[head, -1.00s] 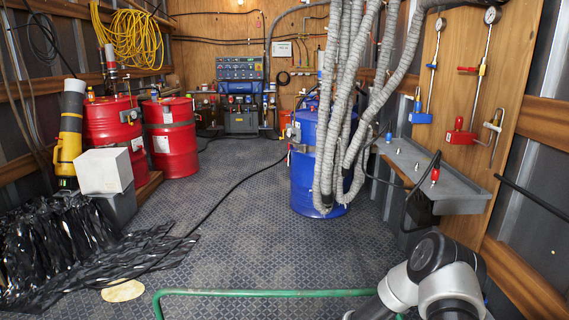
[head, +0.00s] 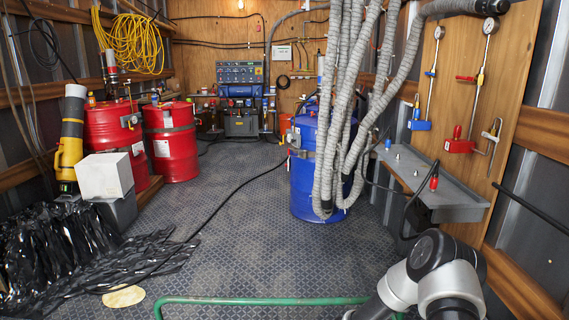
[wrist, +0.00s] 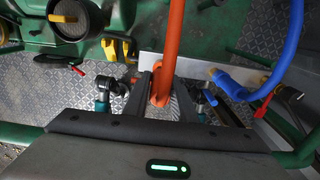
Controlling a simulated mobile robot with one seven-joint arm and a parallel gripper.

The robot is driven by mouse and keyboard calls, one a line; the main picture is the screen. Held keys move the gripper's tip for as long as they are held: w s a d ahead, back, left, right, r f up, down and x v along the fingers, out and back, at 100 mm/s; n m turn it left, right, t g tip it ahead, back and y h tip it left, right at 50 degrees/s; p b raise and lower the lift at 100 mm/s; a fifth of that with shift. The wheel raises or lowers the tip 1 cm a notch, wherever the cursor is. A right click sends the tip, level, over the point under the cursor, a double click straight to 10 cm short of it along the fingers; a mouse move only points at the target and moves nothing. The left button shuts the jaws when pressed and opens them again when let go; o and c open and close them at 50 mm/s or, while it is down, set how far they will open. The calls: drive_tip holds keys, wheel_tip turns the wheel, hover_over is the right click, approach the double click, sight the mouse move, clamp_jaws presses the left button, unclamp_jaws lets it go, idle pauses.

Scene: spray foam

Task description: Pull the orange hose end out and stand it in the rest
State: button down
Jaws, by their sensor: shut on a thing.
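The orange hose (wrist: 174,40) runs down from the top edge of the wrist view to my gripper (wrist: 160,88). My gripper is shut on the hose, whose lower part shows between the dark fingers. I cannot tell where the hose leads above the picture's edge, and the fingers partly hide its end. I cannot make out the rest for certain. In the head view neither the hose nor my gripper shows.
In the wrist view a blue hose (wrist: 282,62) curves at the right, and green machinery (wrist: 45,30) fills the upper left. In the head view a green rail (head: 260,301) crosses the front. Open floor (head: 240,230) lies between the red drums (head: 172,140) and the blue drum (head: 305,180).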

drive_tip(key=shift+r+p, duration=0.7)
drive_tip(key=shift+r, duration=0.3)
